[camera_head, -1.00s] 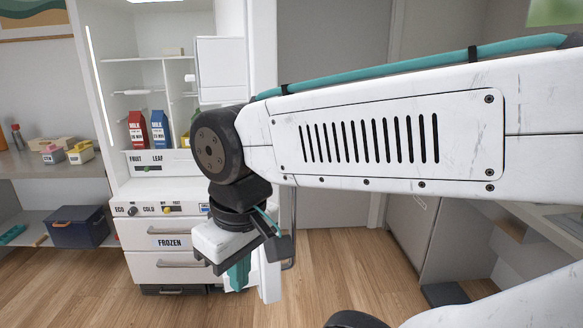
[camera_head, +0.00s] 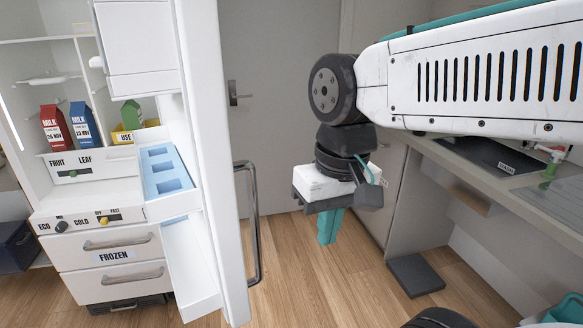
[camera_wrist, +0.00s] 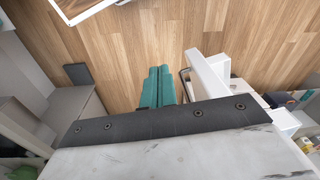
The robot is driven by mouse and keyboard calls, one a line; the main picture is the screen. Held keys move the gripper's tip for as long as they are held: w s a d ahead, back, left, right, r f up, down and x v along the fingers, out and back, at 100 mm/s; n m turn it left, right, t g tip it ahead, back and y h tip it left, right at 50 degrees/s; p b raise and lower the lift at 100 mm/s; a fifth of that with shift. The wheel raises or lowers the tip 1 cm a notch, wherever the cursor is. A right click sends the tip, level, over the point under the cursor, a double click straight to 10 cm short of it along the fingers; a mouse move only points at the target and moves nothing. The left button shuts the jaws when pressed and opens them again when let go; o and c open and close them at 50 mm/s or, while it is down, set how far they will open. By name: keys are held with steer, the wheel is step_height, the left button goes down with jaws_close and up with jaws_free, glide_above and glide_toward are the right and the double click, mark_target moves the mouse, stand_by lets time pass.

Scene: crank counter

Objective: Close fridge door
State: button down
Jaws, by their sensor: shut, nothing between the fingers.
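The fridge (camera_head: 62,214) stands open at the left of the head view, with milk cartons and drawers inside. Its white door (camera_head: 206,150) stands swung out, seen nearly edge-on, with shelves on its inner side. A dark bar handle (camera_head: 252,225) is on the door's outer side. My gripper (camera_head: 328,228) is shut and empty, pointing down to the right of the handle and apart from it in the picture. In the wrist view the teal fingers (camera_wrist: 158,86) are together over the floor, and the door (camera_wrist: 208,75) with its handle is just right of them.
A grey room door (camera_head: 285,110) is behind the fridge door. A counter (camera_head: 480,160) with a dark panel is at the right, with a grey block (camera_head: 415,275) on the floor below it. Wooden floor (camera_head: 305,285) is clear between fridge and counter.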

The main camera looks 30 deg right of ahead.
steer(key=w+d+r+m+g+y, duration=0.1)
steer(key=w+d+r+m+y, duration=0.15)
steer(key=w+d+m, duration=0.4)
steer(key=w+d+r+m+y, duration=0.1)
steer(key=w+d+m+y, duration=0.15)
steer(key=w, duration=0.65)
steer(key=w+d+r+m+g+y, duration=0.1)
steer(key=w+d+r+m+y, duration=0.15)
steer(key=w+m, duration=0.4)
steer(key=a+f+n, duration=0.1)
steer(key=a+f, duration=0.6)
steer(key=a, duration=0.3)
steer(key=shift+f+y, duration=0.15)
steer(key=shift+y, duration=0.2)
steer(key=shift+w+a, duration=0.1)
